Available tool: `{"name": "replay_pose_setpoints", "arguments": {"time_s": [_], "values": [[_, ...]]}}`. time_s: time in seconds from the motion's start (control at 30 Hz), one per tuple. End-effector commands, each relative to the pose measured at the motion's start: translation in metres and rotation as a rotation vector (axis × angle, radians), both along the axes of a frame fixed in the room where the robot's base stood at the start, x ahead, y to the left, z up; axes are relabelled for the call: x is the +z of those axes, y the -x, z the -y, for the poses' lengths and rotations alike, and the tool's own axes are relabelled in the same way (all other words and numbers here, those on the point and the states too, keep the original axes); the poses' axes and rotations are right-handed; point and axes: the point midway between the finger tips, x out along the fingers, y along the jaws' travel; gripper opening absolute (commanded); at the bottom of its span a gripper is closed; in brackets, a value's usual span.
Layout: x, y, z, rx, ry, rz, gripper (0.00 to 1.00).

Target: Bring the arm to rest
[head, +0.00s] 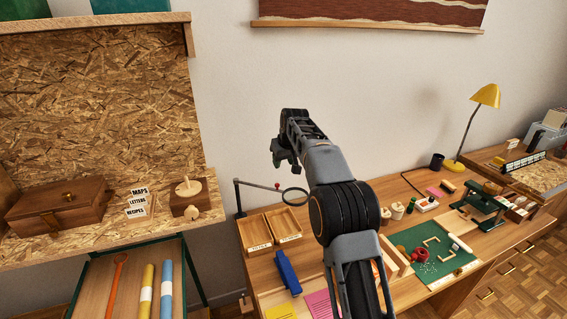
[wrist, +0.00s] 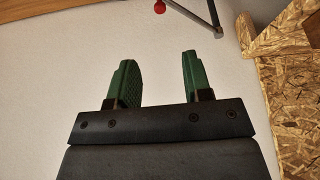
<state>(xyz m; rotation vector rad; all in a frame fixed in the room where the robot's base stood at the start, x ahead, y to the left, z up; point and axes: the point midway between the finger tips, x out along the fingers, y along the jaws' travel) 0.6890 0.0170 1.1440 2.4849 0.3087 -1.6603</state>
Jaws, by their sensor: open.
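My gripper (head: 278,153) is raised in front of the white wall, above the desk, in the head view. My arm reaches up to it from the bottom of that view. In the wrist view, the two green fingers of my gripper (wrist: 157,82) stand well apart. Nothing is between them, and the white wall lies behind. The gripper touches nothing that I can see.
A chipboard shelf (head: 95,232) holds a wooden box (head: 58,205) at left. Below on the desk are wooden trays (head: 262,238), a magnifier (head: 294,196), a blue stapler (head: 287,270) and a green mat (head: 408,240). A yellow lamp (head: 486,96) stands at right. The air around the gripper is clear.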

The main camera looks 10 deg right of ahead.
Motion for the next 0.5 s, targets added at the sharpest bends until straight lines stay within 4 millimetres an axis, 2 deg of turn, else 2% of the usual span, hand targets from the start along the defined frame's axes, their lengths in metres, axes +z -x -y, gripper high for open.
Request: {"name": "replay_pose_setpoints", "arguments": {"time_s": [0.2, 0.3, 0.4, 0.5], "values": [[0.001, -0.002, 0.000, -0.025, -0.008, 0.011, 0.45], [-0.027, 0.004, 0.002, -0.057, -0.011, -0.039, 0.45], [-0.051, 0.025, 0.004, -0.093, -0.010, -0.100, 0.45], [-0.058, 0.061, 0.006, -0.129, -0.006, -0.144, 0.45]]}}
